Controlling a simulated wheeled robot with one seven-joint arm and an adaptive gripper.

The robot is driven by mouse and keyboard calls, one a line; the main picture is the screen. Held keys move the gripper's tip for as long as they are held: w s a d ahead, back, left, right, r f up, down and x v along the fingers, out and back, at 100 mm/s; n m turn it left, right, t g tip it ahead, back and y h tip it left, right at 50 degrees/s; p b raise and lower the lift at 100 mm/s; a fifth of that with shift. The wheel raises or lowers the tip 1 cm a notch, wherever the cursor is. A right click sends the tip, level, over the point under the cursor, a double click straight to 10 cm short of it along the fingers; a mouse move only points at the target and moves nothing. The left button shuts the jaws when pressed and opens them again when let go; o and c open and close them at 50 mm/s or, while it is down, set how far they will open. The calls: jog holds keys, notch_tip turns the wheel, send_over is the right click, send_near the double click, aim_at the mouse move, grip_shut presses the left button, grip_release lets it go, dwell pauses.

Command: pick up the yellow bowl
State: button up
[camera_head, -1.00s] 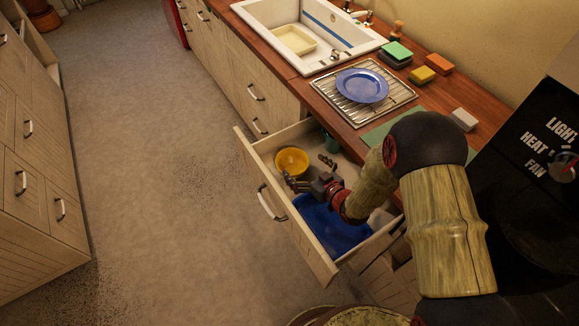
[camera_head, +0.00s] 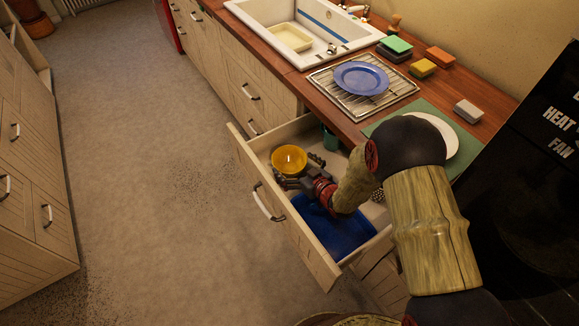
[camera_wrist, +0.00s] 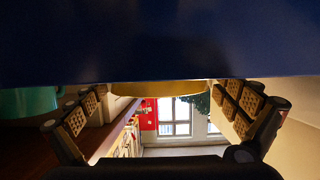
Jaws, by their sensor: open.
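The yellow bowl (camera_head: 289,158) sits upright in the far end of the open drawer (camera_head: 318,262). My gripper (camera_head: 296,171) is open and low in the drawer, at the near side of the bowl. Its fingers spread on both sides of the bowl's near part; I cannot tell whether they touch it. In the wrist view, a strip of the yellow bowl (camera_wrist: 170,88) shows between the two open fingers (camera_wrist: 163,104). A dark blue surface fills the top of that view and hides much of the bowl.
A blue tray (camera_head: 345,238) lies in the drawer below my arm. A teal cup (camera_head: 330,139) stands near the bowl; it also shows in the wrist view (camera_wrist: 28,102). The counter above holds a blue plate (camera_head: 361,77) on a rack and a white plate (camera_head: 446,134). The floor left of the drawer is clear.

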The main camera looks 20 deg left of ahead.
aim_at(290, 164)
jog(key=x, duration=0.3)
jog(key=shift+f+b, duration=0.1)
jog(key=shift+b, duration=0.25)
jog(key=shift+d, duration=0.1)
jog(key=c, duration=1.1)
